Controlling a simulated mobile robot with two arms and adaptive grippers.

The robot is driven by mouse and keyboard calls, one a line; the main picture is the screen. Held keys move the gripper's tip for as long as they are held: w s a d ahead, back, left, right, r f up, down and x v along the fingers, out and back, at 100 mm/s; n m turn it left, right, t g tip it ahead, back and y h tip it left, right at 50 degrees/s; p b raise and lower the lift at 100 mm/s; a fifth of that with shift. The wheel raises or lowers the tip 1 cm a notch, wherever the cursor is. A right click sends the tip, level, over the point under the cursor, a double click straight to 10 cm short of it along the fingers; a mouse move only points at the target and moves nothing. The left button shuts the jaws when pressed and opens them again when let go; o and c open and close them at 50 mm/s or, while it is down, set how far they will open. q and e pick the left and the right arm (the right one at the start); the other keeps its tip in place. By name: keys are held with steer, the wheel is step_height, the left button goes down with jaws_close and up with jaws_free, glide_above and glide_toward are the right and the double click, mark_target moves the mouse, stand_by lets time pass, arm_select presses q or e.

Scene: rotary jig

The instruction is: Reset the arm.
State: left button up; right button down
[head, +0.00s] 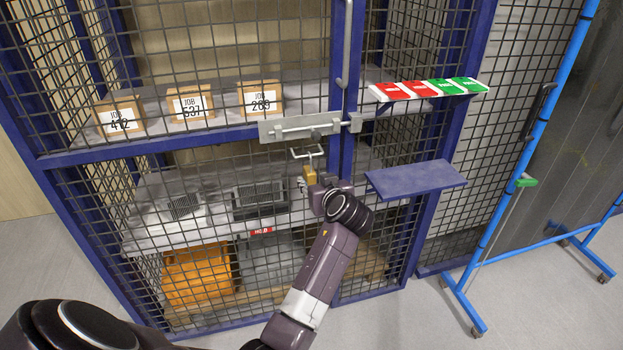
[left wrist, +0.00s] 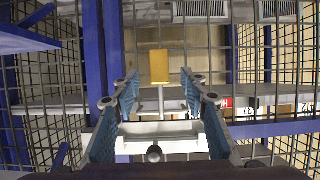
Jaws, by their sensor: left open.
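No arm other than my own shows in either view. My left gripper (head: 314,190) is in front of the mesh cage door, just below a grey latch plate (head: 290,127). A small brass-coloured block, like a padlock (head: 310,174), hangs under the latch by the gripper. In the left wrist view, which looks upside down, the gripper (left wrist: 159,88) is open. Its two fingers stand apart on either side, with the brass block (left wrist: 160,66) beyond the gap, not visibly touched. The pale latch plate (left wrist: 165,137) shows between the fingers. My right gripper is not in view.
Behind the mesh are boxes with job labels (head: 191,103), grey units (head: 259,200) and an orange crate (head: 200,274). Right of the door are a shelf of red and green tags (head: 428,89), an empty blue shelf (head: 415,179) and a blue wheeled frame (head: 505,215).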

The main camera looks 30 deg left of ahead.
arm_select(q)
steer(key=s+d+f+m+h, duration=0.25)
steer(key=d+f, duration=0.25)
steer(key=f, duration=0.6)
steer(key=s+d+f+m+h, duration=0.15)
steer(key=d+f+m, duration=0.25)
steer(key=f, duration=0.6)
steer(key=s+d+f+m+g+h, duration=0.2)
steer(key=s+d+f, duration=0.1)
steer(key=s+f, duration=0.55)
steer(key=s+d+f+m+g+h, duration=0.1)
steer(key=s+d+f+m+h, duration=0.3)
steer(key=f, duration=0.8)
steer(key=s+f+g, duration=0.1)
steer(key=s+f, duration=0.5)
steer(key=s, duration=0.7)
steer(key=s+f+g, duration=0.2)
steer(key=s+f, duration=0.4)
steer(key=s, duration=0.8)
steer(key=s+f+g, duration=0.2)
steer(key=s+f, duration=0.4)
steer(key=s, duration=0.8)
steer(key=shift+d, duration=0.3)
steer(key=shift+w, duration=0.1)
